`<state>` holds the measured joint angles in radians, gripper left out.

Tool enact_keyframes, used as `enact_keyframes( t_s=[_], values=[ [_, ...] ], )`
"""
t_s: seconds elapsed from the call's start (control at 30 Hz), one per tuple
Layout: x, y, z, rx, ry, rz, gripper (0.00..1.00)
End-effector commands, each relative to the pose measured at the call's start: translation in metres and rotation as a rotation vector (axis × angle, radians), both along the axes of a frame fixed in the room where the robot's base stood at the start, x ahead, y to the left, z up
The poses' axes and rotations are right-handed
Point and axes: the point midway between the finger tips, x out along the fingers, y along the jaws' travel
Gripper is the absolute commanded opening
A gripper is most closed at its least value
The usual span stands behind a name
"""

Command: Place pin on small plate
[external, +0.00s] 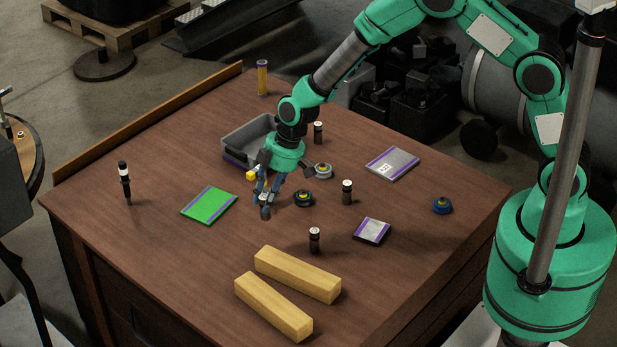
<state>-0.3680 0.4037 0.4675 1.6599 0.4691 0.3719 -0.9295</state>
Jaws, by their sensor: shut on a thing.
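My gripper (264,200) is low over the table, left of its middle, with its fingers pointing down. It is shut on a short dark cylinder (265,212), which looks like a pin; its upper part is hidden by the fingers. Whether it touches the table is unclear. The small plate (372,231), grey with purple edges, lies flat on the table to the right of my gripper. Nothing rests on it. Similar dark pins with pale tops stand upright on the table: one right of my gripper (347,192), one nearer the front (314,240), one behind (318,132).
Round parts (303,198) and (323,171) stand close right of my gripper. A grey tray (232,158) is behind it, a green plate (209,205) left. A larger grey plate (392,163) lies back right. Two yellow blocks (298,274) and (273,307) lie in front.

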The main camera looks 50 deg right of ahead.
Motion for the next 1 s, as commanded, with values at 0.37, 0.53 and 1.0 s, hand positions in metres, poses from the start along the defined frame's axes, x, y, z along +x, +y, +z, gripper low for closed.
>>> enact_keyframes(
  t_s=[0.37,0.53,1.0],
  values=[
    [-0.049,-0.074,0.003,0.011,-0.002,-0.015,0.0],
    [-0.074,-0.104,0.003,0.016,-0.002,-0.022,0.0],
    [-0.151,-0.175,-0.006,0.03,-0.004,-0.045,0.0]
  ],
)
